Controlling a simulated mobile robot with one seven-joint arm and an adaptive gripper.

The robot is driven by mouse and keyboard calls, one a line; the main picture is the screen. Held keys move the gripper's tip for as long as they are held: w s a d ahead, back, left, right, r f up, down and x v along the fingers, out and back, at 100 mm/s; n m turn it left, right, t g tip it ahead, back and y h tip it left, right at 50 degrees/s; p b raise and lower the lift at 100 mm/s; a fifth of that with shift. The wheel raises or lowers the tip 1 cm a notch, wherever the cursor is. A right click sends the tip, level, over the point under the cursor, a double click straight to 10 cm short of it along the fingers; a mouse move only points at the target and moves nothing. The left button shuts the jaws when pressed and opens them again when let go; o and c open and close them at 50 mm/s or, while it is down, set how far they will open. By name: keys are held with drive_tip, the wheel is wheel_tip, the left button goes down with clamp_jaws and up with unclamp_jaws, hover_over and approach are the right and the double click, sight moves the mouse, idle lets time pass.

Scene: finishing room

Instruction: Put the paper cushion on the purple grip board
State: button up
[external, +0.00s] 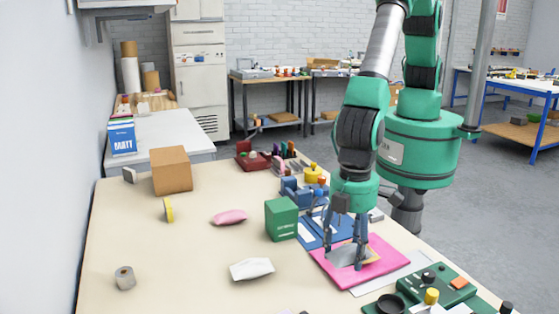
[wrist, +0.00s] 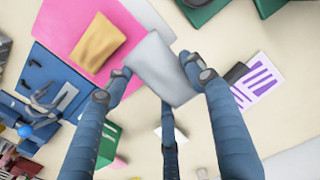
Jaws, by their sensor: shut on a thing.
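My gripper (external: 346,250) points down over the pink-magenta board (external: 325,262), the closest match to the purple grip board. Its fingers (wrist: 160,75) are shut on a pale grey, flat, pillow-like thing (wrist: 160,62), which looks like the paper cushion. This cushion also shows in the external view (external: 343,258), partly hidden by the fingers. In the wrist view it overlaps the edge of the board (wrist: 70,35); whether it touches the board I cannot tell. A tan cushion-like piece (wrist: 98,41) lies on the board beside it.
A green box (external: 281,219) and a blue board (external: 312,238) stand close behind the pink board. A white block (external: 251,269), a pink oval (external: 229,217) and a grey roll (external: 124,278) lie left. Green equipment (external: 425,293) is at front right. The table's left middle is mostly free.

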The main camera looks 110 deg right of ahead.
drive_tip(key=w+a, duration=0.3)
drive_tip(key=w, duration=0.1)
drive_tip(key=w+a+f, duration=0.1)
drive_tip(key=w+a, duration=0.2)
drive_tip(key=w, duration=0.1)
drive_tip(key=w+a, duration=0.2)
drive_tip(key=w, duration=0.3)
drive_tip(key=shift+a+f+p, duration=0.25)
drive_tip(key=shift+a+p, duration=0.15)
drive_tip(key=shift+f, duration=0.1)
drive_tip(key=shift+f, duration=1.65)
drive_tip(key=shift+f, duration=0.15)
drive_tip(key=o, duration=0.8)
drive_tip(key=shift+r, duration=6.15)
